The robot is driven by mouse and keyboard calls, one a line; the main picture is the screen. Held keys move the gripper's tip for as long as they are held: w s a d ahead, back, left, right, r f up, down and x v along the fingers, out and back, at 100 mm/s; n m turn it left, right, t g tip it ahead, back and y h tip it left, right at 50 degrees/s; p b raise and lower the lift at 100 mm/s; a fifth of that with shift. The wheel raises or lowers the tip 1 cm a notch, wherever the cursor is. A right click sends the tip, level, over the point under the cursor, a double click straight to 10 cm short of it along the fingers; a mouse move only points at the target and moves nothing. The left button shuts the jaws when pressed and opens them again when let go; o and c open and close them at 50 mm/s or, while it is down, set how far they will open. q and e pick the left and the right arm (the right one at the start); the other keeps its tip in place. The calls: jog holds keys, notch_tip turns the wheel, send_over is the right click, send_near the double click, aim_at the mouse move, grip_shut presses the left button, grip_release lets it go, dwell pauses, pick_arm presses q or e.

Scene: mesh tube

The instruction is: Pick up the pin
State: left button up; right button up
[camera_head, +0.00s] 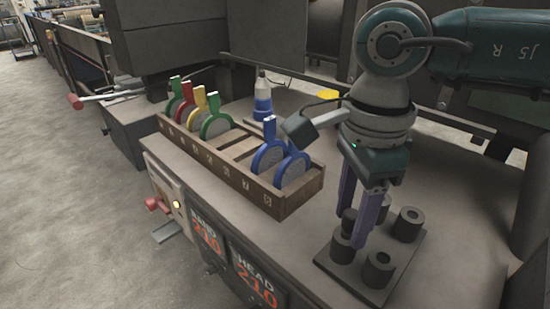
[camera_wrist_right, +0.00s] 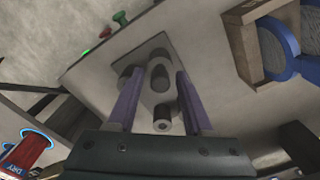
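Several dark grey cylinders stand upright on a square base plate (camera_head: 322,265) at the right front of the bench. No separate loose pin can be told apart; one cylinder (camera_head: 379,270) stands at the plate's front. My right gripper (camera_head: 353,228) points down over the plate, its two purple fingers apart and partly hiding cylinders behind them. In the right wrist view, my right gripper (camera_wrist_right: 160,73) is open, with a cylinder (camera_wrist_right: 160,78) showing between the fingers. A cylinder with a hole in its end (camera_wrist_right: 163,125) lies in line with the gap. I cannot tell whether the fingers touch any cylinder. My left gripper is not in view.
A wooden rack (camera_head: 225,165) with red, yellow, green and blue round gauges stands left of the plate. A bottle with a blue body (camera_head: 262,100) and a yellow object (camera_head: 328,95) are behind it. Bare bench lies between rack and plate.

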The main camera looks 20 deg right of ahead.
grip_shut()
jog(key=shift+r, duration=0.15)
dwell(0.5)
